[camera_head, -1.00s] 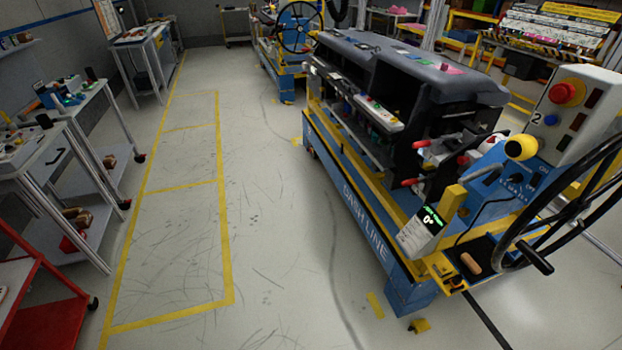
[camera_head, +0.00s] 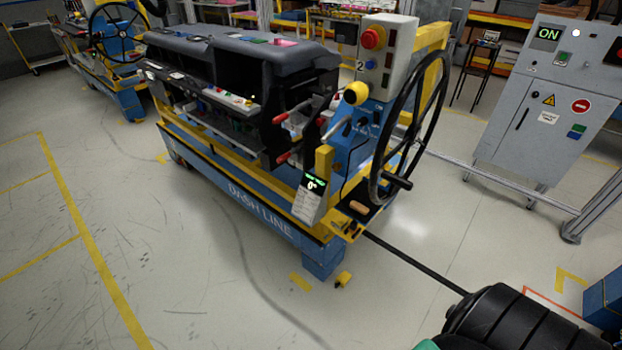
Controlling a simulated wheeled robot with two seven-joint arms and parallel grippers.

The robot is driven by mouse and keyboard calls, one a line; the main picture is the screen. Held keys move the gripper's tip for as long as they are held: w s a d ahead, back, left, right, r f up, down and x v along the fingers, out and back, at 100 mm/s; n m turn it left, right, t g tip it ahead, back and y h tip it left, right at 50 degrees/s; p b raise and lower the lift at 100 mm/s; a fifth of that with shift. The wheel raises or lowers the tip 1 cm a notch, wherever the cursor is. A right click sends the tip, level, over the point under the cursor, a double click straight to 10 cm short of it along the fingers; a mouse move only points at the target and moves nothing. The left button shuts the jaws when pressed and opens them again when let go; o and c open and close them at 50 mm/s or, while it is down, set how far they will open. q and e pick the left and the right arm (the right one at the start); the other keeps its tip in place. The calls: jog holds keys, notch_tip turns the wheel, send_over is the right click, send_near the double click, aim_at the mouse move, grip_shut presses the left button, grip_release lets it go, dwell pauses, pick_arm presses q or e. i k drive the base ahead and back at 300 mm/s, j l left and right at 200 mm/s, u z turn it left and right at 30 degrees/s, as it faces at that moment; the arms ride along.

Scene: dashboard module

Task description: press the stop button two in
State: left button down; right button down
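The stop button two is a red round mushroom-shaped button (camera_head: 373,37) on the upper part of a grey control box (camera_head: 385,65) marked "2". The box stands on the near right end of the blue and yellow dash line cart (camera_head: 250,195). The red button appears to stand out from the box face. A small blue button (camera_head: 370,64) sits below it. A yellow knob (camera_head: 355,93) and a large black handwheel (camera_head: 412,130) are close to the box. Neither of my grippers is in view, and nothing visible touches the button.
A grey cabinet (camera_head: 545,110) with an "ON" display stands at the right. A dark rod (camera_head: 415,263) runs from the cart toward a black ribbed shape (camera_head: 510,322) at bottom right, which I cannot identify.

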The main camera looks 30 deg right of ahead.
aim_at(367, 40)
jog(key=z, duration=1.5)
